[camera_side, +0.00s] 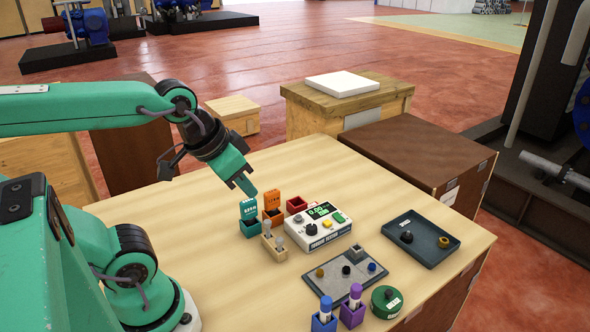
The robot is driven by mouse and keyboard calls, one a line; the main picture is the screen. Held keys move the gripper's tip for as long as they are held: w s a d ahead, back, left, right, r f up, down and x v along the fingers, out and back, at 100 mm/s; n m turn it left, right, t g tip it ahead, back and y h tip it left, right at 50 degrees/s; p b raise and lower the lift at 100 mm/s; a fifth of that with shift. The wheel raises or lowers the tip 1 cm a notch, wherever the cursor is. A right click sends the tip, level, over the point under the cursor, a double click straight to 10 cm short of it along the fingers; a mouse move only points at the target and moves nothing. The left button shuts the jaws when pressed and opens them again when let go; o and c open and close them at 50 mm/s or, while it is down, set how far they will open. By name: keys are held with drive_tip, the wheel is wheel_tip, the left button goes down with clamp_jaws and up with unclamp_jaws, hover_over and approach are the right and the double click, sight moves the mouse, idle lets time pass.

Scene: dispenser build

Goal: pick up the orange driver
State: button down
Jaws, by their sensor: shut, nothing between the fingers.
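The orange driver (271,199) stands upright in an orange holder (275,217) near the table's middle. Its upper part shows; the holder hides its lower end. My gripper (247,187) is shut and empty. It points down and right, above the teal driver (248,209) and up and left of the orange driver in the picture. I cannot tell how high it is above the drivers, but it looks clear of the orange one.
The teal driver stands close left of the orange one, with an empty-looking red holder (296,205) at right. A wooden block with metal bits (273,244) stands in front. A tester box (318,228), grey plate (345,278) and dark tray (421,240) lie to the right.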

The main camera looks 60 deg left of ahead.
drive_tip(key=c, duration=1.3)
unclamp_jaws()
drive_tip(key=shift+o, duration=0.2)
drive_tip(key=g, duration=0.5)
hover_over(272, 191)
drive_tip(key=f, duration=0.9)
drive_tip(key=shift+s+d+f, duration=0.15)
drive_tip(key=shift+d, duration=0.25)
drive_tip(key=shift+w+a+f+g, duration=0.2)
drive_tip(key=shift+a+f+g, duration=0.1)
drive_tip(key=shift+a+f, duration=0.15)
drive_tip(key=shift+s+d+f, duration=0.1)
drive_tip(key=shift+f, duration=3.75)
